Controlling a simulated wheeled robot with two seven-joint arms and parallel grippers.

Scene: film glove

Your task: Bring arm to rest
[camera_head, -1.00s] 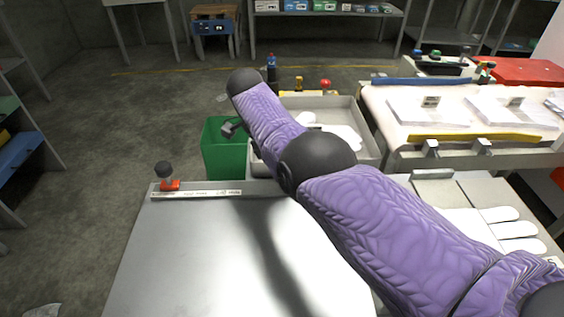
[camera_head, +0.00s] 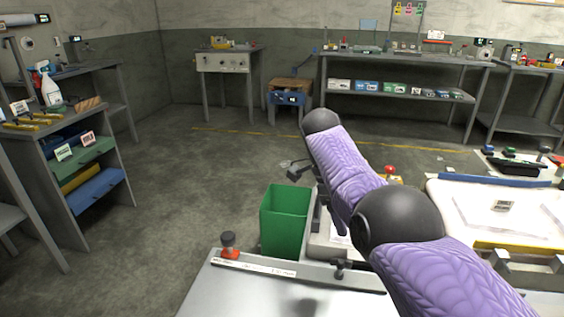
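My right arm, in a purple quilted sleeve with dark joints, comes in from the lower right and reaches up over the workbench (camera_head: 270,292). Its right gripper (camera_head: 297,169) shows only as a small dark shape left of the forearm, above the green bin (camera_head: 285,222). Its fingers are too small and too covered to read, and I see nothing held in it. My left gripper is not in view. The grey tray (camera_head: 322,238) behind the arm is mostly hidden.
A red-based knob (camera_head: 229,246) stands on the bench's back left corner. A table with a white top (camera_head: 470,205) is at the right. A shelf unit (camera_head: 85,165) stands at the left, and a drawer table (camera_head: 224,62) at the back. The floor between them is clear.

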